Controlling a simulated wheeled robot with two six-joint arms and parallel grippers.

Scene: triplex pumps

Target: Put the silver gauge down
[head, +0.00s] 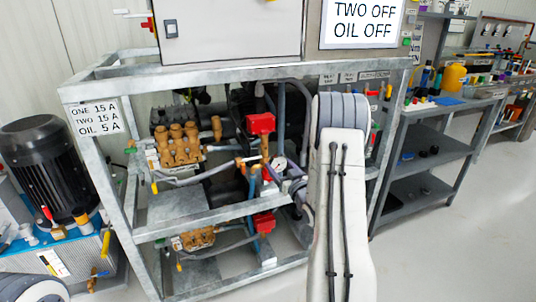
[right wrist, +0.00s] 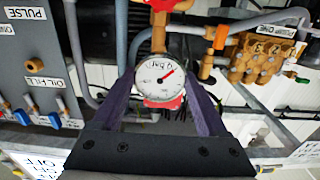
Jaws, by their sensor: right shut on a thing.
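The silver gauge (right wrist: 160,82) has a round white dial with a red needle and faces the camera in the right wrist view. My right gripper (right wrist: 158,92) is shut on it, with one purple finger on each side. In the head view the gauge (head: 280,163) shows small, just left of my right arm, in front of the pump rack. A brass fitting (right wrist: 158,38) shows right above the dial; I cannot tell whether the gauge touches it. My left gripper is not in view.
The grey steel rack (head: 215,76) holds two pump levels with brass pump heads (head: 178,145) and red-topped parts (head: 261,124). A panel with labelled valves (right wrist: 38,70) stands close on the left in the wrist view. A shelf bench (head: 440,108) stands right; the floor (head: 450,255) before it is clear.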

